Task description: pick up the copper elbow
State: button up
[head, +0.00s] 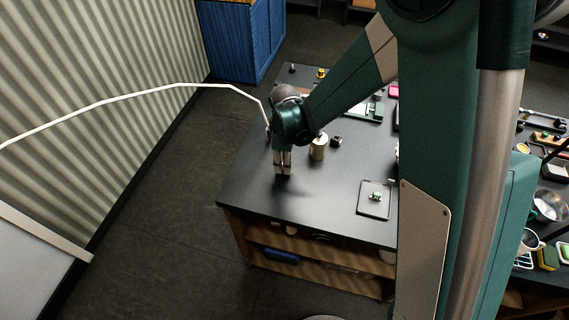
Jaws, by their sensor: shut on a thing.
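My gripper (283,170) points down over the near left part of the dark table. Its fingers are shut on a small brownish piece, which looks like the copper elbow (284,164). The fingers hide most of it, so its shape is hard to make out. The fingertips are at or just above the table top; I cannot tell whether the piece still touches it.
A brass-coloured cylinder (318,149) stands just right of my gripper, with a small dark part (336,140) beside it. A dark square tray (374,199) holds a small green part (376,195). The dark table (260,200) is clear at its front left.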

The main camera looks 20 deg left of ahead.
notch_tip(320, 180, up, 9)
dwell(0.7)
